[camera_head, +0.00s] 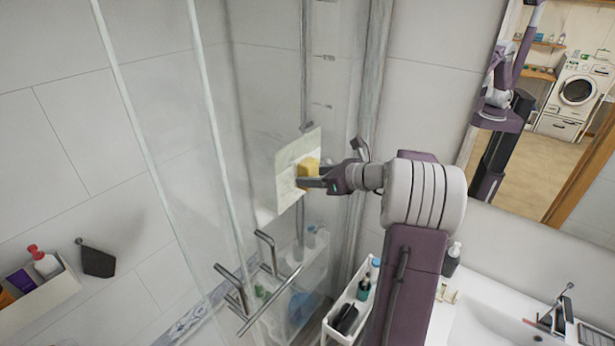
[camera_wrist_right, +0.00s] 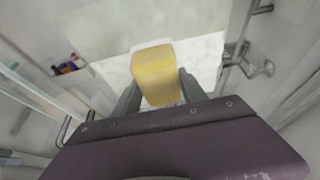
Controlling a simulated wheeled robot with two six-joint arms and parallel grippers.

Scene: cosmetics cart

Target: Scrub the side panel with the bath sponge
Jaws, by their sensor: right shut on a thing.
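A yellow bath sponge (camera_head: 308,168) is between the fingers of my right gripper (camera_head: 318,180), which is shut on it. In the right wrist view the sponge (camera_wrist_right: 154,72) sits upright between the two grey fingers (camera_wrist_right: 158,92). A pale, whitish-green side panel (camera_head: 291,172) stands right in front of the sponge. In the right wrist view the panel (camera_wrist_right: 200,62) fills the area beyond the sponge. The sponge looks very close to the panel, but I cannot tell if it touches. My left gripper is not in view.
Glass shower doors with metal handles (camera_head: 262,278) stand left of and below my right arm. A white cart (camera_head: 345,322) with bottles stands below. A sink (camera_head: 485,325) is at lower right, beneath a mirror (camera_head: 540,110). A shelf (camera_head: 45,300) with toiletries is at lower left.

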